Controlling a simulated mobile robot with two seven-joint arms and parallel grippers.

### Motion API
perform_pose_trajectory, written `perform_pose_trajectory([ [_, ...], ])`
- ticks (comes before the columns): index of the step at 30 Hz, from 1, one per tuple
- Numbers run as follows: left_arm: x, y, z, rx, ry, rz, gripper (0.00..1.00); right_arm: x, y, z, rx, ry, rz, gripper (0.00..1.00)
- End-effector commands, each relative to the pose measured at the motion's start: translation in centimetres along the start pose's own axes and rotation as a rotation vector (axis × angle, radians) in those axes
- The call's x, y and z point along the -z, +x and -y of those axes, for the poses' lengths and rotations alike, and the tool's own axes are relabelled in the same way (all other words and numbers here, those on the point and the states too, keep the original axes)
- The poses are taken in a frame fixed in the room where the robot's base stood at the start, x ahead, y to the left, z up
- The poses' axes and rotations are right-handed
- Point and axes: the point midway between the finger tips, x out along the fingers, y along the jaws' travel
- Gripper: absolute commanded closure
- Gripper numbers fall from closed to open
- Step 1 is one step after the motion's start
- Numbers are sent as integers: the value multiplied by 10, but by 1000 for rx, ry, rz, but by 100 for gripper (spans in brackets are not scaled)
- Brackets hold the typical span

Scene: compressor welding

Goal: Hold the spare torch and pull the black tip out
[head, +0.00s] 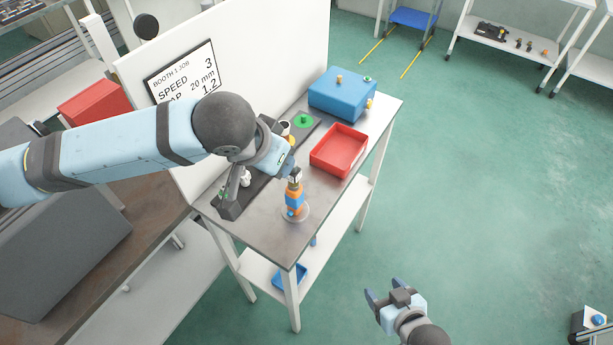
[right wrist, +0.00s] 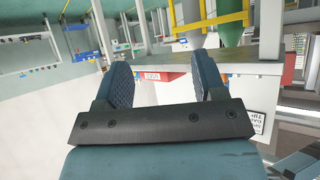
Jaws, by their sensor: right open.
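An upright orange and blue piece (head: 295,197), which looks like the spare torch, stands on a round grey base near the front of the small grey table (head: 262,222). Its top is pale and dark; I cannot make out a separate black tip. My left gripper (head: 290,168) is right at the top of this piece, reaching over from the left. Its fingers are mostly hidden by its own wrist, so I cannot tell whether they grip it. My right gripper (head: 384,292) is open and empty, away from the table, over the floor; its two spread fingers also show in the right wrist view (right wrist: 164,75).
A red tray (head: 340,150) and a blue box (head: 341,94) stand on the table behind the torch. A dark strip with small parts, including a green one (head: 303,121), runs along the white board (head: 250,60).

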Motion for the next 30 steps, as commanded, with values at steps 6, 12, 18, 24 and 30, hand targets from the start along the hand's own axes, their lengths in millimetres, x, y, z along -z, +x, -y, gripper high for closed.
perform_pose_trajectory([
  [6, 0, 0, 0, -1, 0, -1, 57, 37, 16, 14, 47, -190, -75, 36],
  [12, 0, 0, 0, -1, 1, -1, 57, 112, 37, 54, 121, -688, -260, 36],
  [18, 0, 0, 0, -1, 1, -1, 57, 167, 41, 90, 128, -1251, -462, 36],
  [24, 0, 0, 0, -1, 1, -2, 57, 196, 38, 110, 64, -1814, -653, 36],
  [30, 0, 0, 0, -1, 1, -2, 57, 206, 34, 108, -57, -2366, -813, 36],
])
